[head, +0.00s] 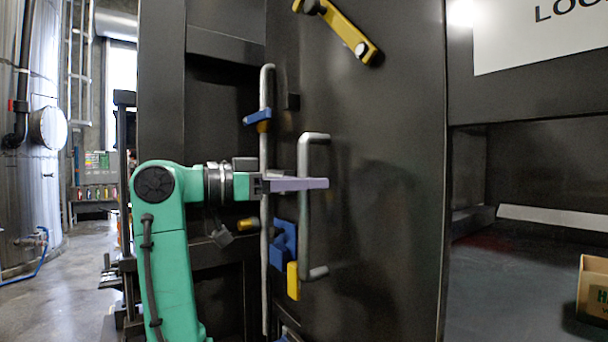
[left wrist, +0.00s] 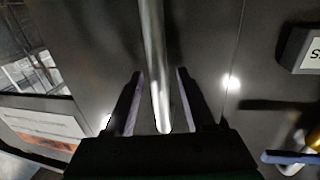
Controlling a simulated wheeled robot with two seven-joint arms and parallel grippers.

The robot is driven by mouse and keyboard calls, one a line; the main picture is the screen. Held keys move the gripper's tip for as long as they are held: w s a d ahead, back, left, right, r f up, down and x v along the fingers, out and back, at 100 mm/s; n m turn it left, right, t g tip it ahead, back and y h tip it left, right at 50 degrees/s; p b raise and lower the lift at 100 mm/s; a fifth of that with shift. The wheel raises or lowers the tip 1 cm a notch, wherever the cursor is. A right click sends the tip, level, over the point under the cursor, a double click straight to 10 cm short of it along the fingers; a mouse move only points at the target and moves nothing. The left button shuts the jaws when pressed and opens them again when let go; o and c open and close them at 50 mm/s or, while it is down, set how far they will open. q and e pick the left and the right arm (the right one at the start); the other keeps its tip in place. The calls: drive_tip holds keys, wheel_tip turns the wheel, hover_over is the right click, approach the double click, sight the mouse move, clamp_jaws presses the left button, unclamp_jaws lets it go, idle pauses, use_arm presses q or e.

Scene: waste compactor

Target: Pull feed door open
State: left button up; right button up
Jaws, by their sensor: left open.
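The feed door (head: 395,215) is a tall dark panel in the middle of the head view. Its grey D-shaped pull handle (head: 304,235) stands upright near the panel's left side. My left gripper (head: 322,183) reaches in from the left at the handle's upper half, with its fingers level with the bar. In the left wrist view, the handle bar (left wrist: 152,55) runs between the two spread fingers of the left gripper (left wrist: 159,72). The fingers stand on both sides of the bar with a gap showing. The door looks closed. My right gripper is not seen.
A vertical grey rod (head: 266,90) with a blue lever (head: 257,117) stands just left of the handle. A yellow latch bar (head: 342,30) sits tilted above. A blue bracket (head: 283,245) and yellow tab (head: 293,281) are below. A cardboard box (head: 592,290) lies at right.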

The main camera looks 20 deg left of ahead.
use_arm(q)
drive_tip(key=shift+s, duration=0.1)
clamp_jaws()
idle(1.3)
